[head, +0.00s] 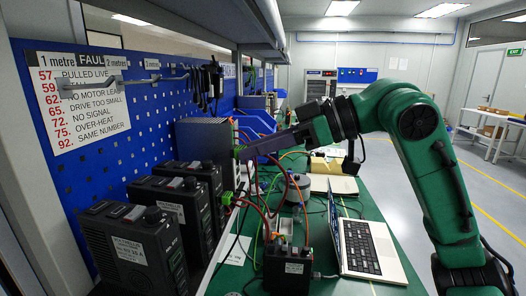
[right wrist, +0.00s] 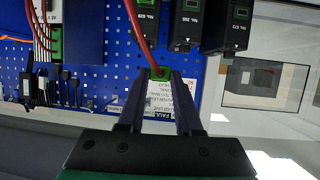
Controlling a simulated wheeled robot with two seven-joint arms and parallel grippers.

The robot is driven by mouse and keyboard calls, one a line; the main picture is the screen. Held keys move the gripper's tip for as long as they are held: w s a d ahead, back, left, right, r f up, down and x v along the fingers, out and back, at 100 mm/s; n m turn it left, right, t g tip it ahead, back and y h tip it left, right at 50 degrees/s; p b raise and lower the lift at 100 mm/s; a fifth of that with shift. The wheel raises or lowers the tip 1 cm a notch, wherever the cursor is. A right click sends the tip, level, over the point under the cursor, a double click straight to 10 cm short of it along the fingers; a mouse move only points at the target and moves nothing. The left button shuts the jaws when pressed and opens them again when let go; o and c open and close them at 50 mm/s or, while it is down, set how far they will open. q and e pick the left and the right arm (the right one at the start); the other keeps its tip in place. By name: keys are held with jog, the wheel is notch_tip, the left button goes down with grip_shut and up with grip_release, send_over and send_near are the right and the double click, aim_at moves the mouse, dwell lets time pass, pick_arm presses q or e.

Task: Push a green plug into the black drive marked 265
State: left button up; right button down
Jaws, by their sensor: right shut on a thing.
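My right gripper (head: 246,153) reaches left over the bench and is shut on a green plug (right wrist: 158,73) with a red lead. In the right wrist view the fingertips (right wrist: 160,77) hold the plug, apart from the drives. The black drive marked 265 (right wrist: 186,30) appears there, above and right of the plug, between two other black drives. In the head view it seems to be the middle black drive (head: 172,197), but its number is too small to read. Another green plug (head: 228,199) with red leads shows beside the drives. My left gripper is not in view.
A grey unit (head: 203,138) stands behind the drives. A laptop (head: 365,247), a black box (head: 288,268) and loose red, orange and black leads lie on the green bench. A blue pegboard (head: 165,120) with a fault sign (head: 80,95) rises behind.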

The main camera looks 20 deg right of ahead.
jog(key=s+a+f+b, duration=0.1)
jog(key=a+f+b, duration=0.1)
jog(key=f+b, duration=0.3)
jog(key=s+a+f+b, duration=0.1)
jog(key=a+f+b, duration=0.1)
jog(key=f+b, duration=0.3)
jog(key=shift+s+f, duration=0.35)
jog(key=shift+f, duration=0.55)
jog(key=shift+w+a, duration=0.1)
jog(key=shift+w, duration=0.05)
jog(key=shift+w+a+p, duration=0.35)
jog(key=shift+a+p, duration=0.1)
jog(key=shift+p, duration=0.15)
jog(key=shift+w+a+p, duration=0.25)
jog(key=shift+a+p, duration=0.05)
jog(key=shift+p, duration=0.25)
